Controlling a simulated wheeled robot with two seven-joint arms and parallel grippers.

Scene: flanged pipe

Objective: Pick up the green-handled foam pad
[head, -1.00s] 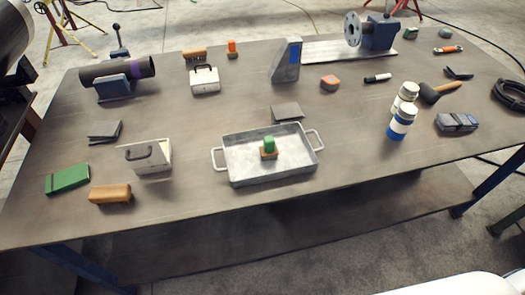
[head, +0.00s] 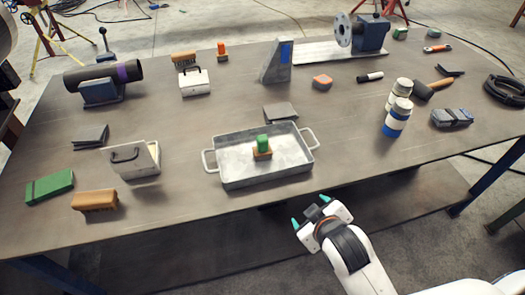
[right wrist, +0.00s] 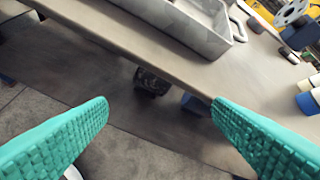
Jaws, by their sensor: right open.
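The green-handled foam pad (head: 262,148) has a green grip on top and an orange-brown pad below. It stands upright inside the metal tray (head: 232,181), near the tray's middle, in the head view. My right gripper (head: 309,211) is open and empty, in front of the table's near edge and below and to the right of the tray. In the right wrist view its two teal fingers (right wrist: 160,105) are spread wide with nothing between them. That view shows part of the tray (right wrist: 170,17) at the top; the pad is out of its frame. My left gripper is not in view.
Left of the tray are a white box with a handle (head: 135,160), a brush (head: 95,201) and a green box (head: 50,187). Blue-and-white canisters (head: 396,118) stand to the right. The table's front strip before the tray is clear.

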